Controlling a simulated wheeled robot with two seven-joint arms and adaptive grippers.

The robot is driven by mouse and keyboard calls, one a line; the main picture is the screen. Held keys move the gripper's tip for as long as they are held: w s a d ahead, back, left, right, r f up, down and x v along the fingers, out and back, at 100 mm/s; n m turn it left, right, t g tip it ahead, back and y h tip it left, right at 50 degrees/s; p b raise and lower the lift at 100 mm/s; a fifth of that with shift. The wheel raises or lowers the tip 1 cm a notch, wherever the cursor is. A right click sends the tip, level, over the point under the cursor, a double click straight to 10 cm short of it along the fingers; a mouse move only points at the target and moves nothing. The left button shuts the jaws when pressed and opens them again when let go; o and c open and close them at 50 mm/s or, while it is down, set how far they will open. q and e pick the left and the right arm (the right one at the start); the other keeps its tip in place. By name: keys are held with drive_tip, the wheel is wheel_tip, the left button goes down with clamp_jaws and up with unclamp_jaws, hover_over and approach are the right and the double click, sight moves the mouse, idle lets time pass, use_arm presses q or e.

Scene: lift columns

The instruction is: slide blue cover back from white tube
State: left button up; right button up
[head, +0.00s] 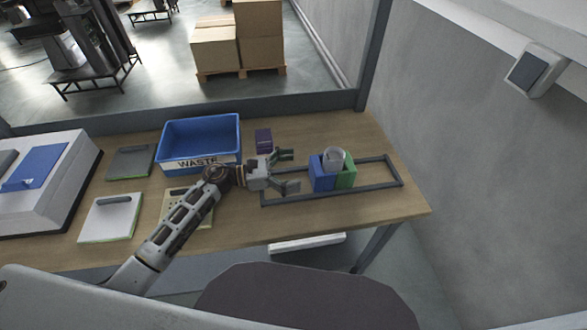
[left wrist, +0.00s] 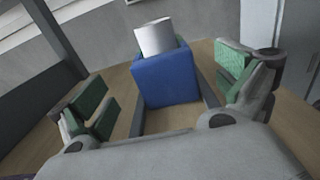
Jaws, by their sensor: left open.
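A blue cover (head: 321,174) stands on the table inside a dark rail frame (head: 384,186). A white tube (head: 334,158) rises upright between the blue cover and a green block (head: 346,177) on its right. My left gripper (head: 289,170) is open and empty, just left of the blue cover and apart from it. In the left wrist view the blue cover (left wrist: 166,80) lies ahead between the open green-padded fingers, with the white tube (left wrist: 156,38) behind it. The tube's lower part is hidden. My right gripper is not in view.
A blue waste bin (head: 200,143) and a small purple box (head: 263,138) stand left of and behind my left gripper. Flat panels (head: 112,217) and a large white case (head: 45,180) are further left. The table's right end is clear.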

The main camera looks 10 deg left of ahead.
sight(312, 166)
use_arm(q)
drive_tip(key=shift+w+d, duration=0.15)
drive_tip(key=shift+d, duration=0.3)
drive_tip(key=shift+w+d+r, duration=0.1)
drive_tip(key=shift+d, duration=0.3)
drive_tip(key=p+x, duration=0.1)
drive_tip(key=x, duration=0.3)
drive_tip(key=shift+w+d, duration=0.1)
drive_tip(key=shift+w+d+p, duration=0.2)
drive_tip(key=shift+d+p, duration=0.1)
drive_tip(key=shift+d, duration=0.35)
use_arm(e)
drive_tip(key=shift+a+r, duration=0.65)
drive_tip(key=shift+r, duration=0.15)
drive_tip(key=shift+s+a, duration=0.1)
use_arm(q)
drive_tip(key=c, duration=1.1)
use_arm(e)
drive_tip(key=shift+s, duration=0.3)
use_arm(q)
drive_tip(key=shift+a, duration=0.1)
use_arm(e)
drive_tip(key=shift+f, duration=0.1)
